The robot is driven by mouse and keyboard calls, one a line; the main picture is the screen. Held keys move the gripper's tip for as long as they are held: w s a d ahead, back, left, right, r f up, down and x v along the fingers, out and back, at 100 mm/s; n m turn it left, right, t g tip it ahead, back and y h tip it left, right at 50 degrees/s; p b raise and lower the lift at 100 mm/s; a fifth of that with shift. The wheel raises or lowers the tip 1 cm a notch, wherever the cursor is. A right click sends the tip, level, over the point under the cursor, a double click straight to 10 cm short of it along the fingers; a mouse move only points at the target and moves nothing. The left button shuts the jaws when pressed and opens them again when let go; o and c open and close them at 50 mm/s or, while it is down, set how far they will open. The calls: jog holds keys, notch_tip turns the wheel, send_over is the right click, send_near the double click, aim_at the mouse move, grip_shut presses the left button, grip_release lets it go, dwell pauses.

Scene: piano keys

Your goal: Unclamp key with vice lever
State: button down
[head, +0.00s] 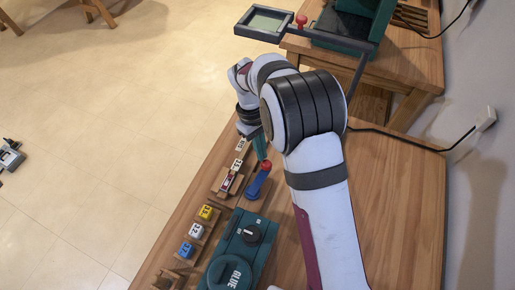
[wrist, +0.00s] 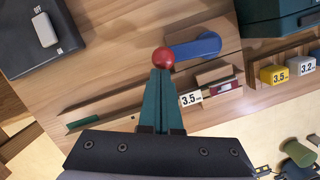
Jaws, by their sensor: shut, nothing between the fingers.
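The vice lever is a blue arm (wrist: 198,47) with a red ball knob (wrist: 163,58) at its end. In the head view the blue arm (head: 258,182) and red knob (head: 266,165) lie on the table just below my gripper. My gripper (wrist: 161,72) is shut and empty, its green fingertips at the red knob; I cannot tell if they touch it. In the head view the fingers (head: 261,148) are partly hidden by my arm. A key with a white "3.5" block (wrist: 191,98) and a dark red part (wrist: 226,87) lies in the wooden vice (wrist: 219,75) beside the lever.
A yellow block (head: 206,212) and white and blue blocks (head: 196,230) sit in wooden holders along the table's left edge. A green glue machine (head: 230,272) stands nearby. A dark box with a light switch (wrist: 44,30) is at the wrist view's upper left.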

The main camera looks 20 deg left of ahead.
jog(key=shift+d+m, duration=0.75)
jog(key=shift+m, duration=0.15)
jog(key=d+m+g, duration=0.1)
jog(key=d+m, duration=0.1)
jog(key=shift+s+d+m+y, duration=0.1)
jog(key=shift+s+m+y, duration=0.05)
jog(key=shift+m+y, duration=0.2)
jog(key=d+m, duration=0.2)
jog(key=shift+s+m+y, duration=0.25)
jog(key=shift+s+m, duration=0.1)
jog(key=shift+s, duration=0.05)
jog(key=s+d+m, duration=0.1)
jog(key=d+m, duration=0.1)
jog(key=m, duration=0.1)
jog(key=shift+s+d+m+g+y, duration=0.1)
jog(key=shift+s+m+g+y, duration=0.2)
jog(key=shift+s+y, duration=0.1)
jog(key=shift+s+d+m, duration=0.55)
jog(key=shift+s+m, duration=0.15)
jog(key=shift+m, duration=0.4)
jog(key=shift+s+d+m+y, duration=0.2)
jog(key=shift+s+m, duration=0.2)
jog(key=shift+m, duration=0.15)
jog(key=shift+s+d+m+y, duration=0.2)
jog(key=shift+s+m, duration=0.15)
jog(key=shift+m, duration=0.2)
